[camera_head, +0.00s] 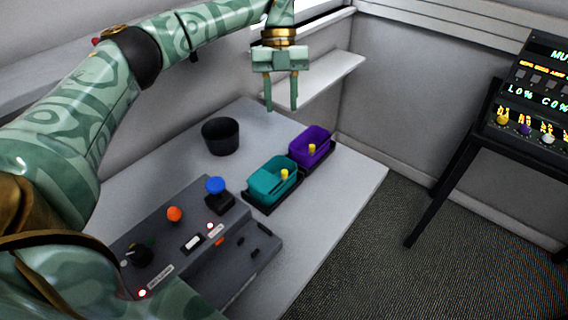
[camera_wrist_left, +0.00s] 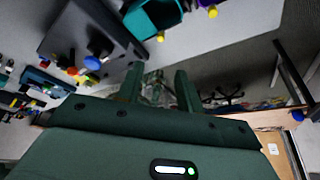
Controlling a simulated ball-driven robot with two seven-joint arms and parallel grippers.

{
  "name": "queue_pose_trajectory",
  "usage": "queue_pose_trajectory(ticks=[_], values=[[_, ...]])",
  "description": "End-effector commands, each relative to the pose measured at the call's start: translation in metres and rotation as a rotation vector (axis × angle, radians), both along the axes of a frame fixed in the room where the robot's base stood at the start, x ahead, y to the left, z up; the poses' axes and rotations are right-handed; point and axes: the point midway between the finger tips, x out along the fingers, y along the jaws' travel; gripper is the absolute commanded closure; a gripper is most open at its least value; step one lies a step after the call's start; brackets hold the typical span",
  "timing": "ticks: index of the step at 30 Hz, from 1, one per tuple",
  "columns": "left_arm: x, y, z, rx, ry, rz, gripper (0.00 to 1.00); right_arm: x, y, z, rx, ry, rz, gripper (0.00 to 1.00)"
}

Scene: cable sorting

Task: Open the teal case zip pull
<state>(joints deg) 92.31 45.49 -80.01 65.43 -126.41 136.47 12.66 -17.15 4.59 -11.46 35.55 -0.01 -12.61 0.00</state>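The teal case (camera_head: 272,182) sits in a black tray on the grey table, with a yellow pull (camera_head: 284,174) on its front side. A purple case (camera_head: 310,146) with its own yellow pull (camera_head: 311,148) stands just behind it to the right. My left gripper (camera_head: 281,106) hangs above and behind the cases, fingers pointing down. Its fingers are apart with nothing between them. In the left wrist view the teal case (camera_wrist_left: 150,17) shows at the top edge, partly cut off, beyond the open fingers (camera_wrist_left: 158,75). My right gripper is not in view.
A black cup (camera_head: 220,136) stands on the table left of the cases. A grey control panel (camera_head: 190,245) with an orange knob and blue button fills the near side. A shelf (camera_head: 330,78) juts from the wall near my left gripper.

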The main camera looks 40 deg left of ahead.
Motion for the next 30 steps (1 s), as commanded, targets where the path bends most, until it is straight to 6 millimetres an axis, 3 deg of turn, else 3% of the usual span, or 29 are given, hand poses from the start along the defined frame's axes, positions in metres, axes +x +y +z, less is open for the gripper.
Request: queue_pose_trajectory(ticks=[12,18,23,30], values=[[-0.029,-0.025,-0.095,-0.002,0.006,-0.002,0.64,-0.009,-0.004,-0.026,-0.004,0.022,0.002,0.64],[-0.04,-0.034,-0.129,-0.002,0.002,0.0,0.64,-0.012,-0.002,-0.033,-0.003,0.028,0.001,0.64],[-0.044,-0.038,-0.142,-0.002,0.001,0.0,0.64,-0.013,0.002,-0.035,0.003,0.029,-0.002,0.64],[-0.045,-0.039,-0.144,-0.002,-0.002,0.002,0.64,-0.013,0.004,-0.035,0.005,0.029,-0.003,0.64]])
